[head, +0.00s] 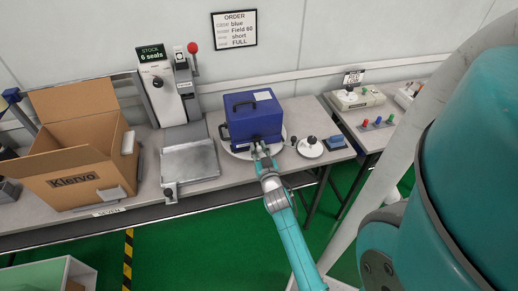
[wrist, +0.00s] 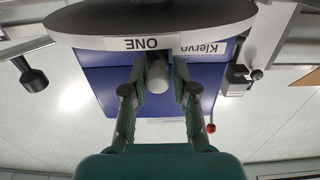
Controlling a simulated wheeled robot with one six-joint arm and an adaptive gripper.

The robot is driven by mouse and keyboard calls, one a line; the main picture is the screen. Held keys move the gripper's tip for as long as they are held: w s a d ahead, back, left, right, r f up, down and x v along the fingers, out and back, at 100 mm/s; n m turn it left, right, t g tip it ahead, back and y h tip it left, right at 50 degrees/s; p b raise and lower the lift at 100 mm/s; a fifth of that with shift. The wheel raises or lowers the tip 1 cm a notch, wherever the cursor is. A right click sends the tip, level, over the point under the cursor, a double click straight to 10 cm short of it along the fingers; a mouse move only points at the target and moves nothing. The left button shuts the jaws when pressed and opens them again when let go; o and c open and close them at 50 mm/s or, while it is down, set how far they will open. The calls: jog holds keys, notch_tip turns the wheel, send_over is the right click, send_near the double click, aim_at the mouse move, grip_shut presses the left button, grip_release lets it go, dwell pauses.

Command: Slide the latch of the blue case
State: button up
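The blue case (head: 252,120) stands upright on a round white turntable (head: 229,147) on the bench, with a dark handle on top and another at its left side. My gripper (head: 261,150) is at the low front of the case. In the wrist view, which is upside down, the blue case (wrist: 105,85) is close ahead. A grey rounded knob (wrist: 157,80), seemingly the latch, sticks out of the case front. The two fingers of my gripper (wrist: 159,70) stand on either side of the knob, with small gaps visible. The latch's exact position is hard to tell.
An open cardboard box (head: 75,185) and a sealing machine (head: 165,100) with a red-knobbed lever stand left. A white round stand with a black knob (head: 310,147) and a small blue block (head: 335,142) sit right. An order sign (head: 234,29) hangs behind.

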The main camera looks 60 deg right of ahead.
jog(key=shift+o, duration=1)
jog(key=v, duration=1.2)
